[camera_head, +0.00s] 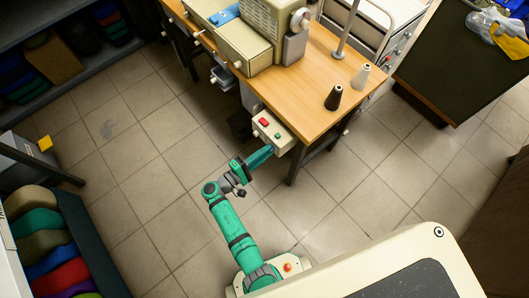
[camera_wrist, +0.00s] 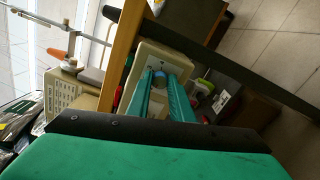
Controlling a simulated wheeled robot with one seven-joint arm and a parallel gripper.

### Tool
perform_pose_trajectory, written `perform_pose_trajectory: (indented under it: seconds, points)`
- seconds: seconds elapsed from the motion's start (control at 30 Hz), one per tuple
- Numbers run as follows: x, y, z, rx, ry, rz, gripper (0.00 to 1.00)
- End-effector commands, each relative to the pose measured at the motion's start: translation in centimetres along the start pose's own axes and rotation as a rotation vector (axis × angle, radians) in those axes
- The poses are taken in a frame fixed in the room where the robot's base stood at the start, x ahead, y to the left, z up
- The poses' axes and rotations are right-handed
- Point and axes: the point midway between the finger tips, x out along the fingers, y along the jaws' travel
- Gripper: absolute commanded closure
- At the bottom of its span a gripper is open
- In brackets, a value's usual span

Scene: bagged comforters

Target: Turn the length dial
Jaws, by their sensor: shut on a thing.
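A cream control box (camera_head: 267,124) with a red and a green button hangs at the near edge of the wooden sewing table (camera_head: 325,73). My gripper (camera_head: 270,151) reaches up to the box's near side. In the wrist view, the cream box (camera_wrist: 152,53) lies straight ahead, and a small round blue-grey knob (camera_wrist: 160,73), apparently the length dial, shows between the teal fingertips. My gripper (camera_wrist: 160,81) is shut on this knob. Any markings on it are too small to read, and the fingers hide its sides.
A table leg (camera_head: 294,165) is close to the right of my gripper. Open tiled floor (camera_head: 130,180) lies to the left.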

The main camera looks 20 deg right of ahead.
Motion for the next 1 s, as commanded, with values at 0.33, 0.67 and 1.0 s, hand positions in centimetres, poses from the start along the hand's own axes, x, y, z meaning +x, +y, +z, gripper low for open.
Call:
perform_pose_trajectory:
  seconds: [0.33, 0.67, 1.0]
  points:
    - [0.12, -0.04, 0.11, -0.016, -0.003, -0.001, 1.0]
    - [0.08, -0.04, 0.08, -0.015, -0.003, -0.001, 0.62]
    - [-0.87, -0.01, -0.04, -0.015, 0.002, 0.0, 0.62]
